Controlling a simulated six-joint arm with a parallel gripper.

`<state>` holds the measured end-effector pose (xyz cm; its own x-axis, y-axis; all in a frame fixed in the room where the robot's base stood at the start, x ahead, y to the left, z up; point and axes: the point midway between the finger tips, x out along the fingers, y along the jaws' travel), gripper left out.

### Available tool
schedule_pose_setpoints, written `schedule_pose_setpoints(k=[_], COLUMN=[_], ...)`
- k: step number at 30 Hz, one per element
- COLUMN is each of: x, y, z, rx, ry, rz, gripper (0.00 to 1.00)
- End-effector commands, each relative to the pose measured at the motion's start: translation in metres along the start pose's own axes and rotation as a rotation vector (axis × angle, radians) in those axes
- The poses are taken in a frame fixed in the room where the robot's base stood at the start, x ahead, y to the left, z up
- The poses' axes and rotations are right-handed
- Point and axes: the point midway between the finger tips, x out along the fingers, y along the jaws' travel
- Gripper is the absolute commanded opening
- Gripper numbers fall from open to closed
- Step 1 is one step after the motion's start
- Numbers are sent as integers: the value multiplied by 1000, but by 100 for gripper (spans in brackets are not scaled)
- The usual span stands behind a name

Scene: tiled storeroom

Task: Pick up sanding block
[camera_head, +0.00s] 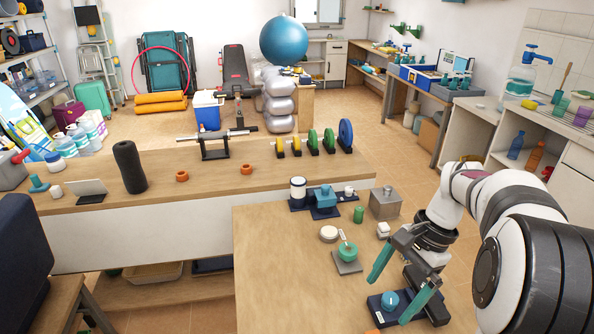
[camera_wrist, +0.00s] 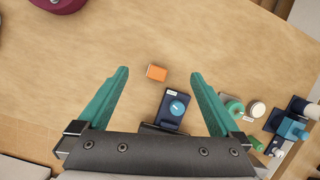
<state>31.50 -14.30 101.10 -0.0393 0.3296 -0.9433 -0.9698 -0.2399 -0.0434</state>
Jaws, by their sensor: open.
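A small orange block (camera_wrist: 157,73), which looks like the sanding block, lies on the wooden table (camera_wrist: 215,40) in the wrist view. In the head view only a sliver of orange shows at the bottom edge, too little to make out. My gripper (camera_head: 389,299) is open and empty, its two teal fingers pointing down over the table. In the wrist view the block appears between the fingertips of my gripper (camera_wrist: 159,74). The fingers look apart from the block; the height above it is hard to tell.
A dark blue base with a round blue knob (camera_wrist: 177,108) stands close to the block; the knob also shows in the head view (camera_head: 390,300). A green-knobbed piece (camera_head: 347,250), a white round container (camera_head: 328,233) and a grey metal box (camera_head: 385,202) stand farther back. The table's left part is clear.

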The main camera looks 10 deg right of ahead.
Motion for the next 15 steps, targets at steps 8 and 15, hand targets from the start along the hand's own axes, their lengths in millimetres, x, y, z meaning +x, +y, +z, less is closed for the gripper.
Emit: schedule_pose_setpoints(k=[8, 15], x=[44, 69], y=[100, 139], z=[189, 206], rx=[-679, -842], ry=[133, 157], rz=[85, 99], gripper=[100, 98])
